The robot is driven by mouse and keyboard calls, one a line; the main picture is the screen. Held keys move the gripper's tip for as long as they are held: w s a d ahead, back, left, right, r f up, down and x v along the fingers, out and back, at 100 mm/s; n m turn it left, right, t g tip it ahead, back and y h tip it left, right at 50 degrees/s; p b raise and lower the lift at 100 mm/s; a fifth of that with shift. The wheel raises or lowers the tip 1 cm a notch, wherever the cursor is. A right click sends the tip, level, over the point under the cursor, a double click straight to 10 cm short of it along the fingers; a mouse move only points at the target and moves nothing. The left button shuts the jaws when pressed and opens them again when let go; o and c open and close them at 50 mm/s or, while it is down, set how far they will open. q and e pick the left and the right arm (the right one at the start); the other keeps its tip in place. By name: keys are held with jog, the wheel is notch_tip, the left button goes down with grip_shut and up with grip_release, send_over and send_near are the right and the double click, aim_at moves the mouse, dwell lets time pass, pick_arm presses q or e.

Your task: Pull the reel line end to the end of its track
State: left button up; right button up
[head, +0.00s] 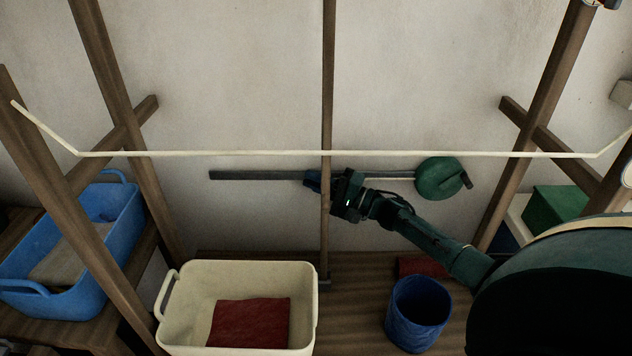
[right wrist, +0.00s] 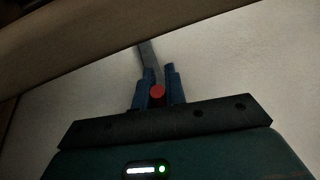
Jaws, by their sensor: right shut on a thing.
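The green reel (head: 440,178) is mounted on the wall at the right end of a dark straight track (head: 250,175). A thin pale line (head: 395,172) runs left from the reel along the track. My right gripper (head: 312,181) is at about the middle of the track, behind a thin wooden post. In the right wrist view its blue fingers (right wrist: 156,88) are shut on the red line end (right wrist: 157,91), with the grey track (right wrist: 148,56) running on beyond them. The track's left part is bare. My left gripper is not in view.
The thin wooden post (head: 328,80) stands in front of my right gripper. A pale rail (head: 220,154) crosses above the track. Below are a cream tub (head: 172,310) with a red cloth (head: 250,322), a blue bucket (head: 418,315) and a blue basket (head: 125,225).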

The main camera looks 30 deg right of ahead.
grip_shut()
jog(key=w+a, duration=0.1)
jog(key=a, duration=0.1)
jog(key=w+a, duration=0.1)
jog(key=a, duration=0.1)
jog(key=shift+w+a, duration=0.1)
jog(key=shift+w, duration=0.2)
jog(key=o, duration=0.6)
grip_release()
jog(key=shift+s, duration=0.1)
jog(key=v, duration=1.3)
